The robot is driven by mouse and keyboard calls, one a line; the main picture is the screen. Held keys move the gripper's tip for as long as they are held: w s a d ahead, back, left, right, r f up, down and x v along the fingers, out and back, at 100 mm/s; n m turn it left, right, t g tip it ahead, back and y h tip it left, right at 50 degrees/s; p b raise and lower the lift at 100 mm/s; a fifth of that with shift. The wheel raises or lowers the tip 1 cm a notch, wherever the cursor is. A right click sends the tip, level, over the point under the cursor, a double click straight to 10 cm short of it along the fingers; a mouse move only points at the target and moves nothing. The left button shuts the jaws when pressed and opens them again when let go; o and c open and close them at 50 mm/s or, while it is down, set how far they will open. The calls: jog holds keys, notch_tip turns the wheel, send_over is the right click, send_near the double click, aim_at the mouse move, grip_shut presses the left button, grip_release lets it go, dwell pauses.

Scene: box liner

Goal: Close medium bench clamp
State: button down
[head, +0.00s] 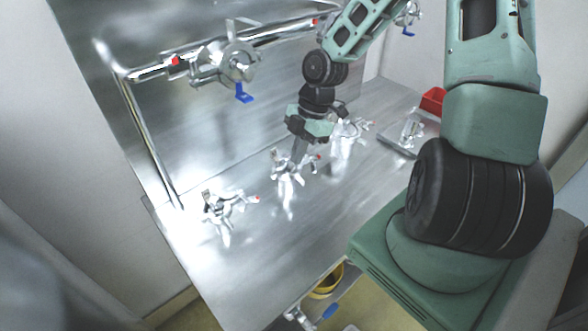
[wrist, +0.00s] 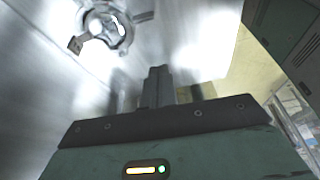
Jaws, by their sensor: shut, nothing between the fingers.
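Three metal bench clamps with red-tipped handles stand in a row on the steel bench. One is at the near left (head: 222,207), one in the middle (head: 288,172), one farther right (head: 343,136), partly behind my gripper. I cannot tell for sure from size which is the medium one. My gripper (head: 297,157) points down at the middle clamp, its fingers shut and empty. In the wrist view the shut fingers (wrist: 157,82) stand upright, and a round metal clamp part (wrist: 108,25) lies beyond them to the upper left, apart from them. Whether the fingers touch the middle clamp is unclear.
A pipe with a larger clamp fitting (head: 236,66) and blue handle runs along the back wall. A tray (head: 408,135) and red bin (head: 433,100) are at the right. A yellow bucket (head: 327,282) is below the bench (head: 265,250). The front bench surface is clear.

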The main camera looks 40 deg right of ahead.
jog(key=x, duration=1)
jog(key=shift+s+d+r+p, duration=0.1)
jog(key=shift+s+d+p, duration=0.05)
jog(key=shift+d+p, duration=1.6)
jog(key=shift+d+b, duration=0.3)
